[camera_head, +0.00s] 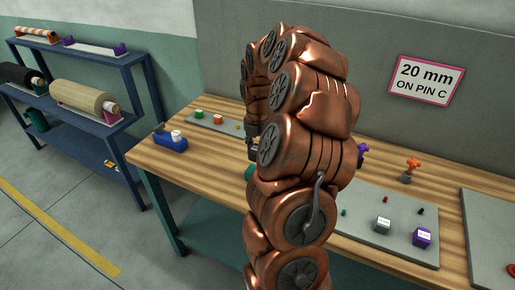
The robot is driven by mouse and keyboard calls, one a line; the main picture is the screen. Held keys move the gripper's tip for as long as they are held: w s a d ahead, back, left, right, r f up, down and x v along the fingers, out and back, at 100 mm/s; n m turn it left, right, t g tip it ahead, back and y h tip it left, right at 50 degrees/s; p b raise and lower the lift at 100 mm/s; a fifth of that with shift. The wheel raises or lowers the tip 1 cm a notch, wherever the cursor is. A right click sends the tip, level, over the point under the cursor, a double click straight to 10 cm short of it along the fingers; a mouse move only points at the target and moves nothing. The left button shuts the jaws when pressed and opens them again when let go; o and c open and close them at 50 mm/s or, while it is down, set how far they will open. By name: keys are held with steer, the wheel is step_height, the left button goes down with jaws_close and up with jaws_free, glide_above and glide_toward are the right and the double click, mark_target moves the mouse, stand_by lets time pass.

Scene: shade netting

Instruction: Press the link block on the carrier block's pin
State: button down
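My copper-coloured arm fills the middle of the head view and hides the centre of the bench. A small dark part at the arm's left edge seems to be my gripper (253,149); its fingers are hidden, so I cannot tell if it is open or holds anything. A grey block (382,225) and a purple block (422,238), each with a white label, stand on a grey board right of the arm. I cannot tell which thing is the carrier block or the link block; no pin shows clearly on either labelled block.
Small green, red and black pieces lie on the grey board (375,250). An orange piece (413,165) stands behind it. A grey strip (232,128) at the bench's left back holds green and orange blocks. A blue dispenser (170,142) sits left. A sign reads "20 mm ON PIN C" (426,81).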

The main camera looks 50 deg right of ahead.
steer(key=shift+d+f+b, duration=0.1)
steer(key=shift+f+b, duration=0.75)
steer(key=shift+f, duration=1.15)
steer(key=shift+f+b, duration=0.9)
steer(key=shift+f, duration=0.8)
steer(key=c, duration=0.6)
jaws_free()
step_height(320, 180, up, 12)
steer(key=shift+r, duration=0.1)
stand_by(0.6)
